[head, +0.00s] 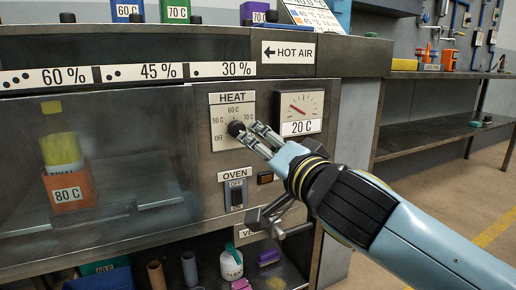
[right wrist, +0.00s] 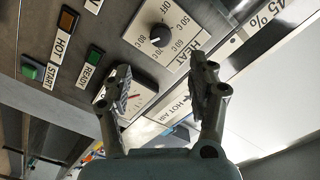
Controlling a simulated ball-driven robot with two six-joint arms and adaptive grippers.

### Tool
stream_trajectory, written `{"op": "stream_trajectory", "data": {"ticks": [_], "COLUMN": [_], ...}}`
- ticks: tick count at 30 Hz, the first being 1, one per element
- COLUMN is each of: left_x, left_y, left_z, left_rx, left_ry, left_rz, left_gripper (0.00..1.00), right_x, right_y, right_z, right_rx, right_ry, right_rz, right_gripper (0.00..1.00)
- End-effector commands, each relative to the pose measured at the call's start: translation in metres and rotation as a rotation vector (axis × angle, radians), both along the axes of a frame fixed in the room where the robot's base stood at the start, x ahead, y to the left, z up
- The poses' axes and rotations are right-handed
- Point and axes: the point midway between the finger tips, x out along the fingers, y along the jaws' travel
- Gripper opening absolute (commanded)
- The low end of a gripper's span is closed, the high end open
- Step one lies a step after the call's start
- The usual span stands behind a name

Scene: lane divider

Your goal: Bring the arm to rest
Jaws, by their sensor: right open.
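My right gripper (head: 254,132) reaches in from the right, in front of the oven's control panel. Its fingers are spread and empty, as the right wrist view (right wrist: 163,74) also shows. The black heat knob (head: 235,128) is just beyond the fingertips in the head view. In the right wrist view the knob (right wrist: 160,35) stands clear beyond the fingers, with no contact visible. My left gripper is not in view.
A gauge (head: 299,107) marked 20 C is right of the knob, and the oven switch (head: 236,195) is below. An orange box (head: 69,191) marked 80 C is behind the oven glass. A workbench (head: 450,74) stands at right.

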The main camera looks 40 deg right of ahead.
Motion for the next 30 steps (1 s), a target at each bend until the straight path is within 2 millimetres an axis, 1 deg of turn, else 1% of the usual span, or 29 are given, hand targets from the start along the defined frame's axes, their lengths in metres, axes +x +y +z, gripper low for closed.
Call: {"op": "stream_trajectory", "data": {"ticks": [8,10,11,14,15,17,18,20,21,23,24,26,27,30], "left_x": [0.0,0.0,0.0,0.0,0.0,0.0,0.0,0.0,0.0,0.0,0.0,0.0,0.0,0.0], "left_y": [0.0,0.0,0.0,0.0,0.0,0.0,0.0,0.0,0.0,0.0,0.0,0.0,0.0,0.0], "left_z": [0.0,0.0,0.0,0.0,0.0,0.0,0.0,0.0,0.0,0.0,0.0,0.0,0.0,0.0], "left_rx": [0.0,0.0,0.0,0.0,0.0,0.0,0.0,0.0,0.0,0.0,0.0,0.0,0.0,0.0], "left_ry": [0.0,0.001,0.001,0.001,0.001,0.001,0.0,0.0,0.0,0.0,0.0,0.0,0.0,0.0], "left_rz": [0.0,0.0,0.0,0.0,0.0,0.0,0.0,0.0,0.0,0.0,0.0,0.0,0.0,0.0], "left_gripper": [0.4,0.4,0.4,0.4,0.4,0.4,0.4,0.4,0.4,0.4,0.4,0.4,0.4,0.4], "right_x": [0.0,-0.006,-0.008,-0.019,-0.027,-0.043,-0.056,-0.081,-0.099,-0.13,-0.151,-0.183,-0.203,-0.247], "right_y": [0.0,0.0,0.0,-0.004,-0.006,-0.009,-0.011,-0.011,-0.01,-0.006,-0.003,0.004,0.008,0.021], "right_z": [-0.001,-0.011,-0.019,-0.066,-0.093,-0.138,-0.169,-0.215,-0.243,-0.283,-0.307,-0.339,-0.355,-0.387], "right_rx": [0.0,0.008,0.013,0.058,0.065,0.046,0.022,-0.026,-0.064,-0.123,-0.163,-0.222,-0.26,-0.351], "right_ry": [0.004,0.024,0.043,0.15,0.22,0.351,0.452,0.609,0.715,0.876,0.979,1.123,1.206,1.377], "right_rz": [0.0,-0.004,-0.009,-0.033,-0.047,-0.066,-0.071,-0.065,-0.048,-0.004,0.038,0.117,0.179,0.354], "right_gripper": [0.59,0.59,0.59,0.59,0.59,0.59,0.59,0.59,0.59,0.59,0.59,0.59,0.59,0.59]}}
